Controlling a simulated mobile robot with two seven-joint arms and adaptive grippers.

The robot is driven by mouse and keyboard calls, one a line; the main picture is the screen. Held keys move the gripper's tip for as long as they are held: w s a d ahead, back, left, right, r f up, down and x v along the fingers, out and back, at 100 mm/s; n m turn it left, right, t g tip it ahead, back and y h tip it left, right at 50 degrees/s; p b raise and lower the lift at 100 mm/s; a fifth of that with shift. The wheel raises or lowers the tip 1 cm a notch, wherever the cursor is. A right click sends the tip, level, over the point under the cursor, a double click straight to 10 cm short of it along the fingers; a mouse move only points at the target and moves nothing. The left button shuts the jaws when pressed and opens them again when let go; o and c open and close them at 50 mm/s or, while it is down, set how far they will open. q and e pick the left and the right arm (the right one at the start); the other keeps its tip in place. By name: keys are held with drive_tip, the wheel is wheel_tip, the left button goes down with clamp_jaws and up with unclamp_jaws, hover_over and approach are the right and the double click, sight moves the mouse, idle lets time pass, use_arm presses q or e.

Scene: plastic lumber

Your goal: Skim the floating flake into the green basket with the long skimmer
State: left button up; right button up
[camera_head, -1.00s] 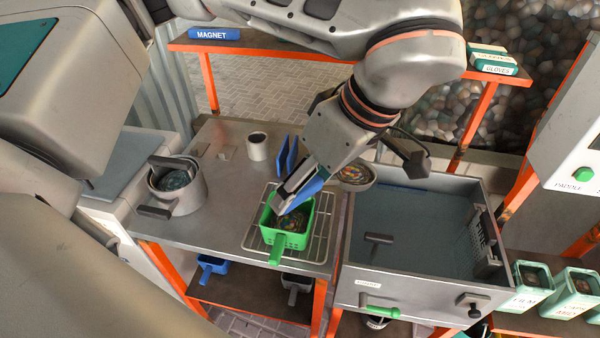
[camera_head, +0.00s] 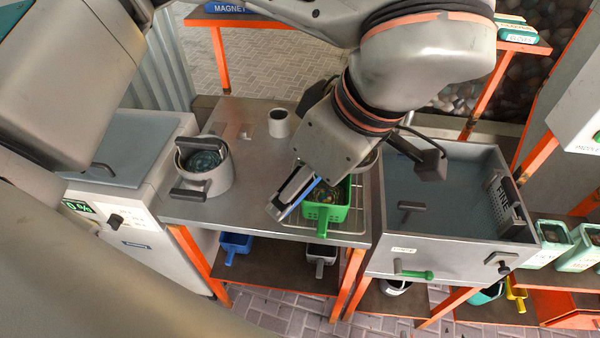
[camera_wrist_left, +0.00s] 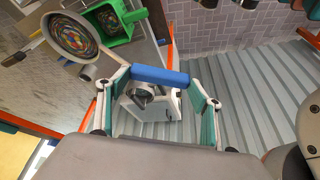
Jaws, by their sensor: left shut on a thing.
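My left gripper (camera_head: 285,203) is shut on the blue handle (camera_wrist_left: 160,76) of the long skimmer, left of the green basket (camera_head: 336,214). The skimmer's round head (camera_wrist_left: 75,33) shows in the left wrist view with a dark, multicoloured pattern inside; the green basket (camera_wrist_left: 128,18) is beside it. In the head view the skimmer head is mostly hidden behind the gripper, near the basket's far right. The basket sits on a wire rack and has dark, speckled contents. The grey tank (camera_head: 450,252) holds dull blue water; I cannot make out a flake there. My right gripper is not in view.
A grey pot (camera_head: 218,181) with dark handles and a white cup (camera_head: 279,124) stand on the metal bench. A T-shaped handle (camera_head: 410,206) is in the tank. Green containers (camera_head: 581,250) stand at right. Small bins (camera_head: 235,245) sit on the shelf below.

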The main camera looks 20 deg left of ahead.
use_arm(q)
drive_tip(key=w+a+f+g+h+b, duration=0.3)
drive_tip(key=a+f+h+b, duration=0.7)
drive_tip(key=h, duration=0.6)
drive_tip(key=shift+a+g+h, duration=0.3)
drive_tip(key=shift+a+g, duration=0.3)
drive_tip(key=shift+a, duration=0.1)
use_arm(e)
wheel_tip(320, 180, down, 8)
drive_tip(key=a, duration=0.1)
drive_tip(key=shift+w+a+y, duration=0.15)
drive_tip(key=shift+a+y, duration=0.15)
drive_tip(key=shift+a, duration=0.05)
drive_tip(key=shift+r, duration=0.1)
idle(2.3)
